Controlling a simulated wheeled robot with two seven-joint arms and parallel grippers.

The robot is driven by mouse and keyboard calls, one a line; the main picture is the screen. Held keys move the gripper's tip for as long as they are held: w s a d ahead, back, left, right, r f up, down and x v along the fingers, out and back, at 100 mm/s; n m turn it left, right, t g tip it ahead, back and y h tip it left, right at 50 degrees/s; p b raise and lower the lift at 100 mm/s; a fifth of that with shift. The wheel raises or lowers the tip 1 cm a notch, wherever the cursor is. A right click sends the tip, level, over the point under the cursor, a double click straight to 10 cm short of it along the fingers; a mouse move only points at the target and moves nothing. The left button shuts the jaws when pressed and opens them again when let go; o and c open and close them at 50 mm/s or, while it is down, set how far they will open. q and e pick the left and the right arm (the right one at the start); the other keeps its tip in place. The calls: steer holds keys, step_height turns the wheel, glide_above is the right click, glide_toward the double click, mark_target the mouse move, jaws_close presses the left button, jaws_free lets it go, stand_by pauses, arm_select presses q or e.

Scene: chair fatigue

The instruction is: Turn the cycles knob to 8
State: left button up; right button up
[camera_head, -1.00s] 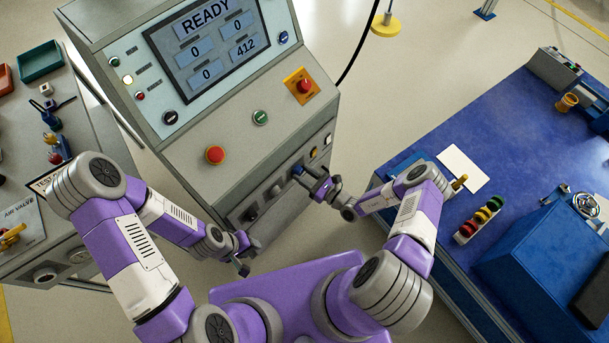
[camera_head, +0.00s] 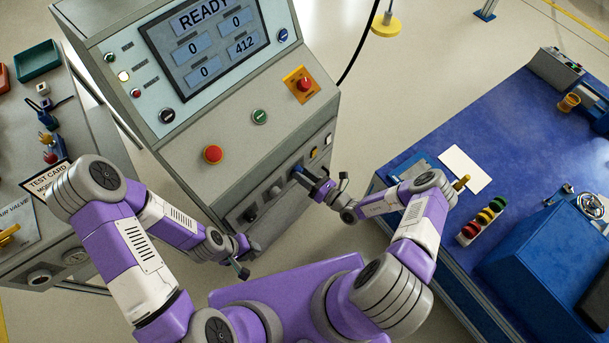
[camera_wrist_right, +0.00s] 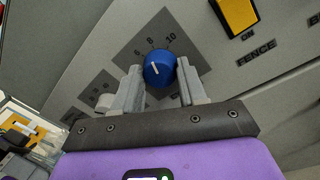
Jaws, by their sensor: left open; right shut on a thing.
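The cycles knob is the blue round knob (camera_wrist_right: 160,74) in the right wrist view, with a short white line on its face. The numbers 6, 8 and 10 are printed on the dark plate (camera_wrist_right: 178,45) around its far side. Which number the line meets is hard to tell. My right gripper (camera_wrist_right: 160,84) is shut on this knob, one finger on each side. In the head view my right gripper (camera_head: 303,174) is at the console's lower front, and the knob is mostly hidden. My left gripper (camera_head: 243,262) is open and empty, below the console's lower front.
The console (camera_head: 240,150) has a screen (camera_head: 210,40) reading READY and 412, a red button (camera_head: 213,154) and a green button (camera_head: 260,116). Beside the gripped knob is a yellow switch (camera_wrist_right: 238,14) above the word FENCE. A blue-topped workbench (camera_head: 480,130) stands at right.

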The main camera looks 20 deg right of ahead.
steer(key=o, duration=1.1)
steer(key=shift+c, duration=0.2)
steer(key=p+v, duration=0.1)
steer(key=v, duration=0.6)
steer(key=shift+s, duration=0.3)
steer(key=shift+d, duration=0.15)
